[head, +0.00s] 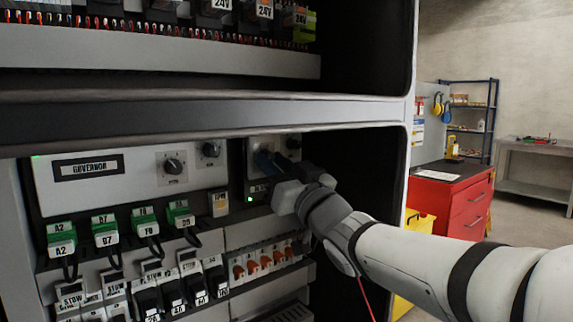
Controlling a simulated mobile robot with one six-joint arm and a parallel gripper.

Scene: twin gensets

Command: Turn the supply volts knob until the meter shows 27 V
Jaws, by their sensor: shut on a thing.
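The supply unit (257,146) is a grey panel at the right end of the upper row in the cabinet. My gripper (265,160) reaches in from the right with its dark fingers at the face of this unit, shut on a knob there. The fingers hide that knob and its label. A second dark knob (293,143) shows just right of the fingers, clear of them. A small dark window (258,188) lies below the fingers, partly covered by my gripper; I cannot read a voltage on it. A green light (249,199) glows beside it.
The governor panel (110,180) with two knobs is on the left. Green plugs (61,239), breakers (172,294) and orange-levered switches (265,262) sit below. The cabinet's right edge (408,120) is close to my arm. A red tool chest (450,200) stands outside.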

